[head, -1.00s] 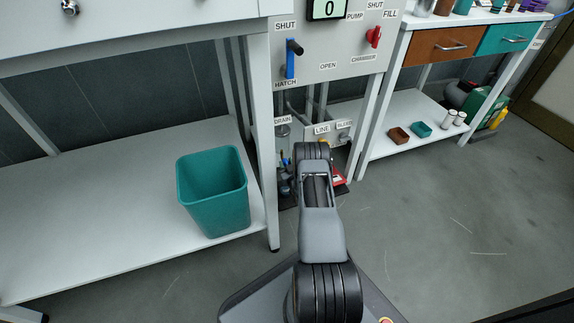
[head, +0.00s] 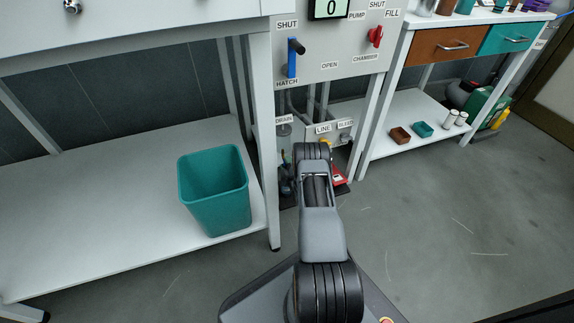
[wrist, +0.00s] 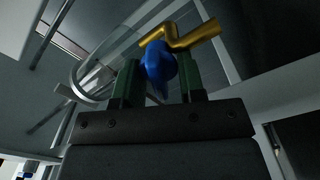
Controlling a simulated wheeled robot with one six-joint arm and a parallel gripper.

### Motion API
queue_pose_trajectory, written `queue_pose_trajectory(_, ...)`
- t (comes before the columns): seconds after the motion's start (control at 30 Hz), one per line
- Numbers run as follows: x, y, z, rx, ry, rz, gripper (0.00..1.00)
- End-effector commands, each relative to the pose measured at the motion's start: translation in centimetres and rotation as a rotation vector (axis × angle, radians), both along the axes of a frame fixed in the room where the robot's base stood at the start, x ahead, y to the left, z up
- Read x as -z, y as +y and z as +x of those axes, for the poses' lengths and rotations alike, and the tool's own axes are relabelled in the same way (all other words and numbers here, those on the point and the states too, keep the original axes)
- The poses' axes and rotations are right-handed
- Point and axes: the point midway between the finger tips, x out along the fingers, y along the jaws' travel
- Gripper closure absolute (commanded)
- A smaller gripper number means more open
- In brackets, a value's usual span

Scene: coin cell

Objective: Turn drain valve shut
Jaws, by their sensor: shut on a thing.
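The DRAIN label (head: 284,119) is under the panel in the head view, above a cluster of pipes and small fittings. My arm covers part of that area, so my gripper is hidden in the head view. In the wrist view my gripper (wrist: 160,74) has its two green fingers on either side of a rounded blue handle (wrist: 160,60), shut on it. I take this to be the drain valve handle; its label does not show there. A bent gold-coloured lever or pipe (wrist: 185,38) lies just above and right of the blue handle.
A clear round vessel (wrist: 95,75) is left of the fingers in the wrist view. A blue HATCH lever (head: 292,62) and a red CHAMBER knob (head: 375,37) are on the panel (head: 335,62). A teal bin (head: 215,195) stands on the left shelf.

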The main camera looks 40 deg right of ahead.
Motion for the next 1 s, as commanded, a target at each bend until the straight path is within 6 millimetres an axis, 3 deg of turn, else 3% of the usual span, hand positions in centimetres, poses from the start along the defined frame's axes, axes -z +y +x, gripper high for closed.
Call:
queue_pose_trajectory(0.5,0.46,0.11,-0.14,0.001,0.099,-0.363,0.87)
queue_pose_trajectory(1.0,0.55,0.10,-0.16,0.001,0.127,-0.472,0.87)
